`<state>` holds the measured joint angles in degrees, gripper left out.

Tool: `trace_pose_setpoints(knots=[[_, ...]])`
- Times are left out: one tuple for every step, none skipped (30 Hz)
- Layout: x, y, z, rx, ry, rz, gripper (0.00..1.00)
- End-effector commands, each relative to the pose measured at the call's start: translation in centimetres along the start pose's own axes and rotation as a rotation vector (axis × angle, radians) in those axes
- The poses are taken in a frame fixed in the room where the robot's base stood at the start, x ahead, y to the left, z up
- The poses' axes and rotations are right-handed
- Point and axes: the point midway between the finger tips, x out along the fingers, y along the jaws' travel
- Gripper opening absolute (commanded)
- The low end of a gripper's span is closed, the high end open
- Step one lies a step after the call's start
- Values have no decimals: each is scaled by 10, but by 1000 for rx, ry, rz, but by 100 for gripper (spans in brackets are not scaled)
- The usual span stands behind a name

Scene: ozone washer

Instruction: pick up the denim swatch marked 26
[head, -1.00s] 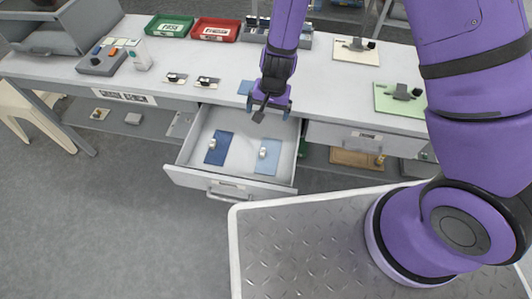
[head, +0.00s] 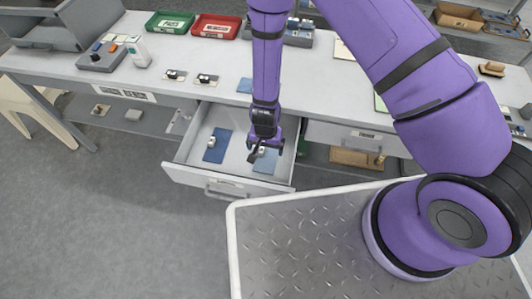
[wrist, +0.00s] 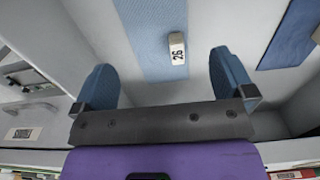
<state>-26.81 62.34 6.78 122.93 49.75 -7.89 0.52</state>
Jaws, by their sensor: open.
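The denim swatch marked 26 (wrist: 148,38) is a light blue strip lying flat in the open drawer (head: 201,176). A small white tag (wrist: 177,48) reading 26 stands on it. In the head view the swatch (head: 265,163) is at the drawer's right side, partly hidden by my gripper. My gripper (head: 265,150) is inside the drawer's outline, over that swatch. In the wrist view its two blue fingers (wrist: 160,82) are apart, with the swatch and tag seen beyond them, and nothing is held between them.
A darker blue swatch (head: 217,146) with its own tag lies in the drawer's left half. The drawer walls surround both swatches. Another blue swatch (head: 244,86) lies on the table (head: 210,61) above. Green (head: 169,24) and red (head: 216,27) trays stand at the back.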

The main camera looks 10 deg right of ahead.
Motion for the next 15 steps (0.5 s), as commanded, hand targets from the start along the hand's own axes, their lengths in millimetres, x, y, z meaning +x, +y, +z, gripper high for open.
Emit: trace_pose_setpoints(knots=[[2, 0, 0, 0, -1, 0, 100], [3, 0, 0, 0, -1, 0, 100], [5, 1, 0, 0, -1, 1, 100], [8, 1, -1, 1, -2, 1, 100], [10, 1, -1, 1, -2, 1, 100], [15, 2, -2, 0, -2, 1, 100], [19, 3, -3, 1, -2, 2, 100], [23, 3, -4, 1, -2, 2, 100], [29, 3, -4, 2, -2, 1, 100], [33, 4, -5, 2, -3, 1, 100], [36, 4, -5, 1, -3, 1, 100], [41, 4, -5, 0, -2, 1, 100], [44, 4, -5, 0, -2, 1, 100], [46, 4, -5, 0, -2, 1, 100], [49, 3, -5, 0, -1, 1, 100]])
